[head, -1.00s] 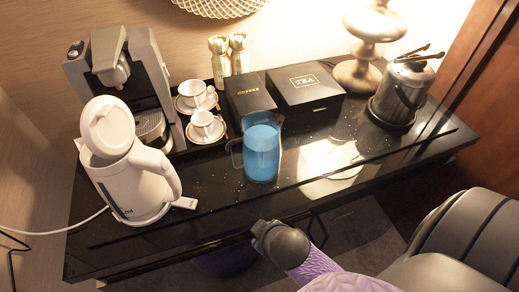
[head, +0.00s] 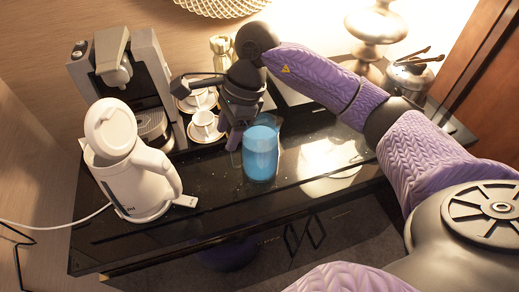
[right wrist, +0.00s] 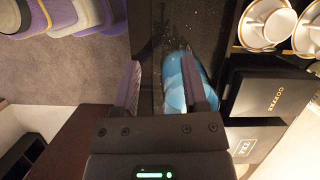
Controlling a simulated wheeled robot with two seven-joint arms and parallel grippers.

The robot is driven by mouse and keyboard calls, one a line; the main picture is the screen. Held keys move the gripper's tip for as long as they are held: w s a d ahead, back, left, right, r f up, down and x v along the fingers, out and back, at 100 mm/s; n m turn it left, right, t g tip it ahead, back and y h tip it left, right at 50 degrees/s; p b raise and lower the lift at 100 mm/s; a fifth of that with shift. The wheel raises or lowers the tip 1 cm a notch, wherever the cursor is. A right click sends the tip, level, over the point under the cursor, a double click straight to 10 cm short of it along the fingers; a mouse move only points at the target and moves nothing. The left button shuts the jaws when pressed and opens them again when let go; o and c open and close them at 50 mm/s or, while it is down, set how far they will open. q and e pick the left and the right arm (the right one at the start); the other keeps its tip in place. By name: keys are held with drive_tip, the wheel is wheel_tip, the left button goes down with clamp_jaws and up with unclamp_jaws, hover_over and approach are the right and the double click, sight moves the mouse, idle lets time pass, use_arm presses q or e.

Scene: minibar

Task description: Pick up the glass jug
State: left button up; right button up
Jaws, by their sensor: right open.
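The glass jug (head: 261,152), with blue contents, stands upright on the black counter near its front edge. My right gripper (head: 234,138) is open and points down at the jug's left side, where the handle is largely hidden behind it. In the right wrist view the jug (right wrist: 176,84) shows beside and partly behind the right-hand finger of the open right gripper (right wrist: 165,92). I cannot tell whether a finger touches the jug. My left gripper is not in view.
A white kettle (head: 130,170) and coffee machine (head: 150,85) stand left of the jug. White cups (head: 203,122) sit behind the gripper. The black coffee box (right wrist: 262,93) and tea box (right wrist: 250,145) are close by. A metal bucket (head: 408,82) stands far right.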

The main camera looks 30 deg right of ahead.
sight(268, 138)
drive_tip(key=d+r+h, duration=0.1)
drive_tip(key=d+h, duration=0.3)
drive_tip(key=d, duration=0.3)
drive_tip(key=shift+g, duration=0.4)
drive_tip(key=f, duration=0.2)
drive_tip(key=s+f, duration=0.1)
drive_tip(key=f, duration=0.2)
drive_tip(key=d+f, duration=0.1)
drive_tip(key=f, duration=0.2)
drive_tip(key=shift+s+f, duration=0.2)
drive_tip(key=shift+w+f, duration=0.1)
drive_tip(key=shift+f, duration=0.3)
clamp_jaws()
drive_tip(key=shift+r, duration=0.1)
